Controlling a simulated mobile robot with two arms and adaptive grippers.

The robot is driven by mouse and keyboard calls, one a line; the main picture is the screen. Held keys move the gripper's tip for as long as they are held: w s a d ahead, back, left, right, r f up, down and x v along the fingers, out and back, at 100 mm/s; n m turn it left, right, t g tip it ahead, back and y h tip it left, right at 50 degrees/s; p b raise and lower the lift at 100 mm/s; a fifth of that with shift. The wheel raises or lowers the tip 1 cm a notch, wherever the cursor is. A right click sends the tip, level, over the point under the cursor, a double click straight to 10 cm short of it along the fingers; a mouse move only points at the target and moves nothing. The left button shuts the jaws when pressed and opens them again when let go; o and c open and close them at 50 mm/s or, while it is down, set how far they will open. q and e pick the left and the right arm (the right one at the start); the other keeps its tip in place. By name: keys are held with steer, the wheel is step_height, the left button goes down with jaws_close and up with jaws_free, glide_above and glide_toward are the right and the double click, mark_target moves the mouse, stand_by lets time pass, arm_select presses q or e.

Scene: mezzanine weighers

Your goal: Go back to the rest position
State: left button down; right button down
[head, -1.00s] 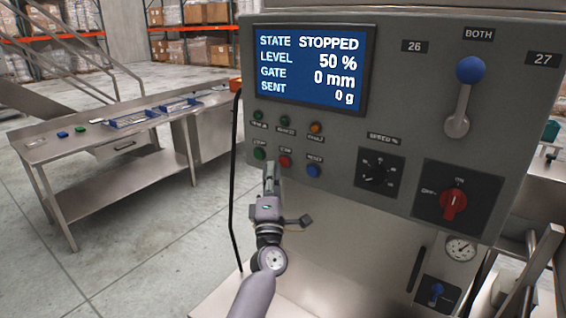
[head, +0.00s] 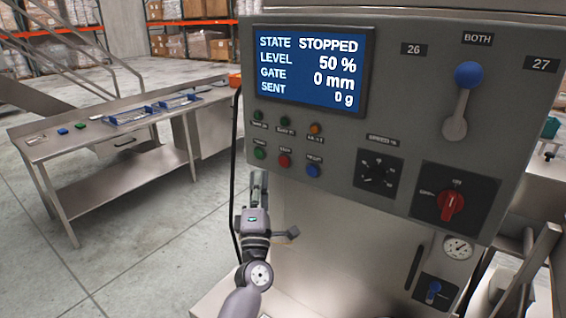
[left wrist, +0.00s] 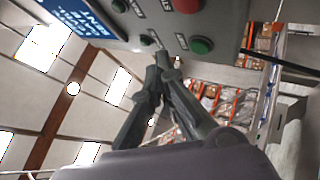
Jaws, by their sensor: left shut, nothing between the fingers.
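My left gripper (head: 259,182) is in front of the grey control panel (head: 400,110), just below the row of push buttons. Its fingers are shut and empty and do not appear to touch a button. In the left wrist view the closed fingertips (left wrist: 163,62) point toward the panel's lower edge, with a green button (left wrist: 201,45) to their right. The lower row has a green button (head: 260,153), a red button (head: 284,161) and a blue button (head: 313,171). The screen (head: 310,68) reads STOPPED, level 50 %, gate 0 mm, sent 0 g. My right gripper is not in view.
A blue-knobbed lever (head: 462,100), a black dial (head: 376,173) and a red rotary switch (head: 451,204) are on the panel. A black cable (head: 234,180) hangs at its left edge. A steel table (head: 60,150) with blue trays stands left; open floor lies between.

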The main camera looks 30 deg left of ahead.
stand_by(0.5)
